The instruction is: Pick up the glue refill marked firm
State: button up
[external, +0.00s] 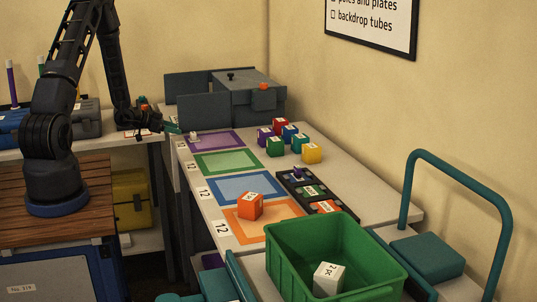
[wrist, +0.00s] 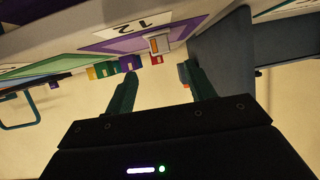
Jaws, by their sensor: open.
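No marking "firm" can be read on anything in view. A black tray (external: 283,180) on the table holds several small coloured pieces, too small to identify for certain. My gripper (external: 172,128) is open and empty at the table's far left end, near this piece. Its green fingers (wrist: 161,88) stand wide apart.
An orange cube (external: 250,205) stands on the orange mat (external: 226,218). Several coloured cubes (external: 275,147) stand near the wall. A green crate (external: 300,270) holding a white cube (external: 328,279) is at the front. Green (external: 227,160) and blue mats (external: 245,188) are clear.

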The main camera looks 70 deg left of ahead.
aim_at(191, 135)
jog(key=x, duration=0.5)
jog(key=shift+f, duration=0.4)
jog(key=shift+r+x, duration=0.15)
jog(key=shift+x, duration=1.15)
jog(key=shift+r+x, duration=0.1)
jog(key=shift+x, duration=1.25)
jog(key=shift+w+a, duration=0.1)
jog(key=shift+c, duration=0.2)
jog(key=c, duration=1)
